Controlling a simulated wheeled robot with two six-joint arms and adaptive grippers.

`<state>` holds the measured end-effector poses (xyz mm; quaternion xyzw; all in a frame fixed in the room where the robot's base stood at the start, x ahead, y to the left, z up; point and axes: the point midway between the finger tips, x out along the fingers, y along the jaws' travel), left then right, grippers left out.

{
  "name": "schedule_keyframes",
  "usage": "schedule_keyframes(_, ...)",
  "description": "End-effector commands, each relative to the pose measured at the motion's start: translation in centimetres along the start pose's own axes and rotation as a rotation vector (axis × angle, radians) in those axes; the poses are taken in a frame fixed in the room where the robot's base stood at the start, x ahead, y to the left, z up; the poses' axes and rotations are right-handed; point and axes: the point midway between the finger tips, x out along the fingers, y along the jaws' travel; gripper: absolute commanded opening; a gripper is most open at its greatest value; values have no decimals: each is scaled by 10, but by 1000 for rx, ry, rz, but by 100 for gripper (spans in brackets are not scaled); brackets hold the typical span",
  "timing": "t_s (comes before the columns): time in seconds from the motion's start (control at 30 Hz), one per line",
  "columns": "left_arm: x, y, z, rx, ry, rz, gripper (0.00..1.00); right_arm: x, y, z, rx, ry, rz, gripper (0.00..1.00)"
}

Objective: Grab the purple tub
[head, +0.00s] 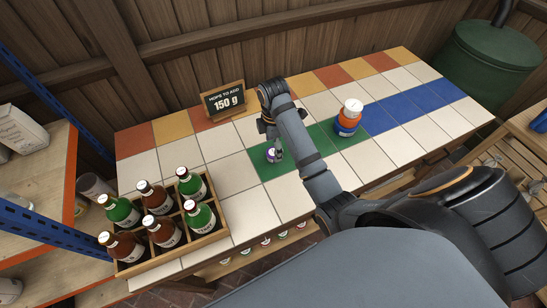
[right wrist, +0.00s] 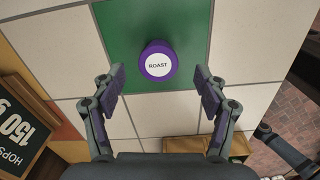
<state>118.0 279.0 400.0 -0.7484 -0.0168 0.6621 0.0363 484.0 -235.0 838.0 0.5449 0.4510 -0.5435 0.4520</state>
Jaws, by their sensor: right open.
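The purple tub (right wrist: 159,61) has a round white lid label reading "ROAST". It stands on a green tile, seen from above in the right wrist view. It also shows in the head view (head: 273,155), small and partly hidden by my right gripper (head: 271,136). In the right wrist view my right gripper (right wrist: 161,92) is open, its two purple-padded fingers apart. The tub lies just beyond the fingertips, roughly centred between them, and nothing is held. My left gripper is in neither view.
A crate (head: 186,254) of several bottles stands at the table's front left. A sign reading "150 g" (head: 223,101) stands at the back. An orange and blue jar (head: 348,118) stands right of my arm. White tiles around the tub are clear.

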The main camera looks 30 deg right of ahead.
Motion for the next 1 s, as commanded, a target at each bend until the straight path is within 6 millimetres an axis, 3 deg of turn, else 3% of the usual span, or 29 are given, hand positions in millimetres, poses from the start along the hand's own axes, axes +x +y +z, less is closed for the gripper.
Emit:
schedule_keyframes(0.03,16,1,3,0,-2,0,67,16,0,0,0,0,-1,73)
schedule_keyframes(0.13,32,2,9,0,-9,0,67,33,1,1,0,0,-1,73)
schedule_keyframes(0.27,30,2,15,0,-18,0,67,44,0,1,1,0,-2,73)
schedule_keyframes(0.47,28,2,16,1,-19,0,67,42,1,1,1,0,0,72)
schedule_keyframes(0.87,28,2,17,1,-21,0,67,42,1,1,1,0,0,18)
schedule_keyframes(1.0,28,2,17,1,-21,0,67,42,1,1,1,0,0,14)
